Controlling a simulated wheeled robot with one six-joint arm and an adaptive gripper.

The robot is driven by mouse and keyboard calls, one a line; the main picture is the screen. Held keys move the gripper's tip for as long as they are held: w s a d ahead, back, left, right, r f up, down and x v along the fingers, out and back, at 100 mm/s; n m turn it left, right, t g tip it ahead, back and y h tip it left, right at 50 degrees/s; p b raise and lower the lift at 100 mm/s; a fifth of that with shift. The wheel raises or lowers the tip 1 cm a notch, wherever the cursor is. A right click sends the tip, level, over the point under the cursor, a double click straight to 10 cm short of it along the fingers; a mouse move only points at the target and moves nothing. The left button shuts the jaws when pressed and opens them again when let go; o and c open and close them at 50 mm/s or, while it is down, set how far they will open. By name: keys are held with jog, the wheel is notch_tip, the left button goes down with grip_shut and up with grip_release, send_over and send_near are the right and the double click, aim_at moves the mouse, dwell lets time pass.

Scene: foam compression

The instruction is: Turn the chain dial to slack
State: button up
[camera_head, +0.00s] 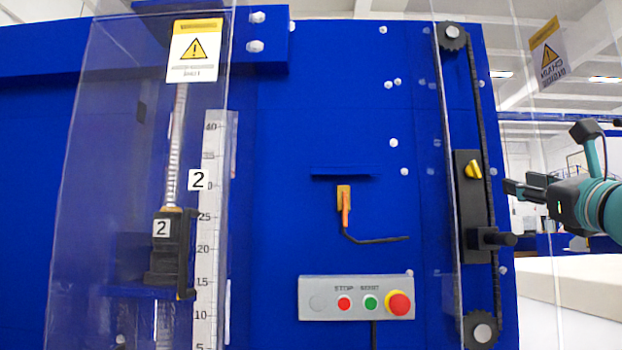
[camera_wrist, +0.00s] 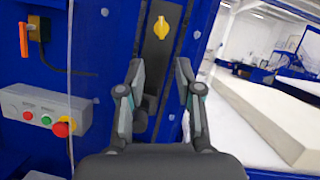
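The chain dial is a small yellow knob (camera_head: 473,169) on a black plate (camera_head: 468,200) beside the chain, at the right of the blue machine. Its pointer looks tilted in the head view. In the wrist view the yellow knob (camera_wrist: 161,27) shows above and ahead of my fingers. My gripper (camera_head: 508,188) comes in from the right, just right of the knob and apart from it. In the wrist view my gripper (camera_wrist: 160,80) has its two fingers spread with nothing between them. Any markings around the dial are too small to read.
A black crank handle (camera_head: 492,238) sticks out below the dial. A clear guard panel with a warning label (camera_head: 547,54) stands at the right. A pale foam block (camera_wrist: 270,115) lies right.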

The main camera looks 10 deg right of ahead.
aim_at(477, 168)
jog(key=p+x, duration=0.1)
jog(key=x, duration=0.3)
jog(key=p+x, duration=0.1)
jog(key=x, duration=0.4)
jog(key=p+x, duration=0.1)
jog(key=x, duration=0.3)
jog(key=shift+w+d+r, duration=0.1)
jog(key=shift+w+r, duration=0.15)
jog(key=shift+r, duration=0.15)
grip_shut()
